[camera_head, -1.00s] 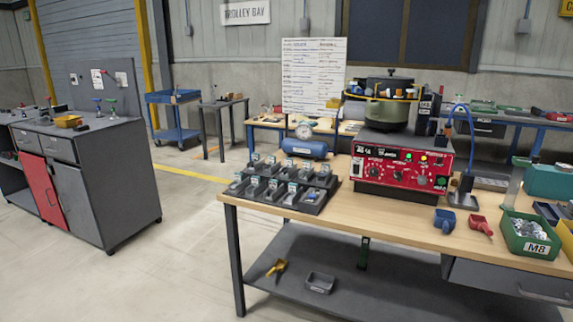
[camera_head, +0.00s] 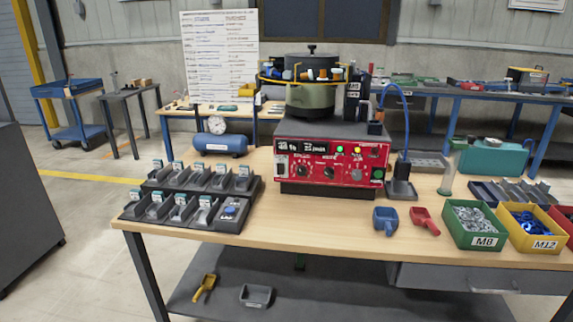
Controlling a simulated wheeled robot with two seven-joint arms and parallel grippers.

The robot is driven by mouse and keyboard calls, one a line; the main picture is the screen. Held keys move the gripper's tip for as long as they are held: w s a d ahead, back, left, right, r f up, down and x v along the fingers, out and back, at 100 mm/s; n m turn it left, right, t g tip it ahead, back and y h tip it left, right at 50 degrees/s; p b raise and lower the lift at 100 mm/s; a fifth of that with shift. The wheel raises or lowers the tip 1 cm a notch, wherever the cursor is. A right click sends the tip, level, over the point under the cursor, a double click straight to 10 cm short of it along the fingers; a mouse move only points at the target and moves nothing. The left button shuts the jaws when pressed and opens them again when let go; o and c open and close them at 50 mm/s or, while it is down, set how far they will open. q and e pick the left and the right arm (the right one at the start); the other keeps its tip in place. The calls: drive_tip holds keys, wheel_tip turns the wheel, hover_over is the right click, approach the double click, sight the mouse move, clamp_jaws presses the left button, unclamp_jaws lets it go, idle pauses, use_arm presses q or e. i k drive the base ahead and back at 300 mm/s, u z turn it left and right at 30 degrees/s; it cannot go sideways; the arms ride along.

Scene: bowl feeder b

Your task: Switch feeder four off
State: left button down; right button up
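The bowl feeder stands on the wooden workbench (camera_head: 330,225), with a dark green bowl (camera_head: 310,97) on top of a red control box (camera_head: 331,162). The red front panel carries a dark display, a black rocker switch at its left, several knobs, lit green and yellow lamps, and a green button (camera_head: 378,174) at the lower right. The panel lettering is too small to read, and no number four can be made out on it. Neither of my grippers shows in the head view.
A black rack of small labelled trays (camera_head: 190,195) sits left of the feeder. A blue scoop (camera_head: 385,221), a red scoop (camera_head: 425,221), a green M8 bin (camera_head: 476,224) and a yellow M12 bin (camera_head: 530,228) stand on the right. Bare bench top lies in front of the panel.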

sight(281, 167)
drive_tip(key=z, duration=0.3)
drive_tip(key=i, duration=0.55)
drive_tip(key=z, duration=0.4)
